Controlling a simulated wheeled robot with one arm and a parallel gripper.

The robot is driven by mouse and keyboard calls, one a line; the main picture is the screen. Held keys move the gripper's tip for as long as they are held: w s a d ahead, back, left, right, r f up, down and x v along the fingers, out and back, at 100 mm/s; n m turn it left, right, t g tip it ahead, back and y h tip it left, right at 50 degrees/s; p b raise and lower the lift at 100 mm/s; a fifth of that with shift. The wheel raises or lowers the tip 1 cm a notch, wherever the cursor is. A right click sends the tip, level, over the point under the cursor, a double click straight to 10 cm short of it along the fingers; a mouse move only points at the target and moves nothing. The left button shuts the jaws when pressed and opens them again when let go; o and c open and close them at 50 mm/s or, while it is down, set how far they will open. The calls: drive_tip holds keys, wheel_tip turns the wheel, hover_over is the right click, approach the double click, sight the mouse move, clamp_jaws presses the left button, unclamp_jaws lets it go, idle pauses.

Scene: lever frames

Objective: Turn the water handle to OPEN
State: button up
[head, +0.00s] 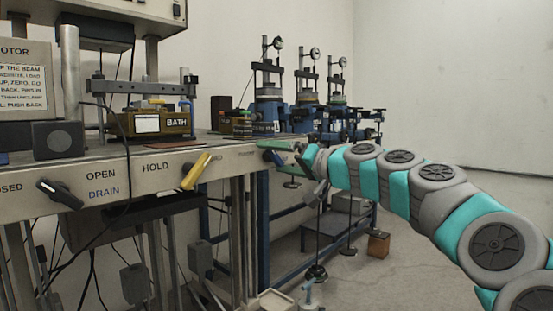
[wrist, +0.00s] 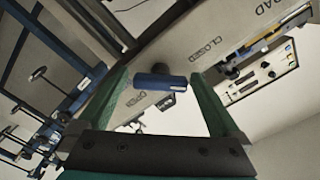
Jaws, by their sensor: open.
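The water handle is a blue bar; in the wrist view (wrist: 160,81) it lies between my gripper's two green fingers, apart from both as far as I can see. The panel around it carries the words CLOSED and OPEN. In the head view a small blue part of the handle (head: 268,144) shows at the right end of the bench front, largely hidden by my gripper (head: 283,149). My gripper is open, with its fingers reaching toward the panel, and it also shows in the wrist view (wrist: 162,100).
The bench front (head: 130,172) also carries a black drain handle (head: 60,193) at left and a yellow handle (head: 197,171) beside HOLD. Blue-based test stands (head: 268,112) stand behind my gripper. Open floor (head: 420,260) lies below my arm.

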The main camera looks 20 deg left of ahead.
drive_tip(key=shift+a, duration=0.1)
drive_tip(key=shift+c, duration=0.2)
drive_tip(key=c, duration=1.2)
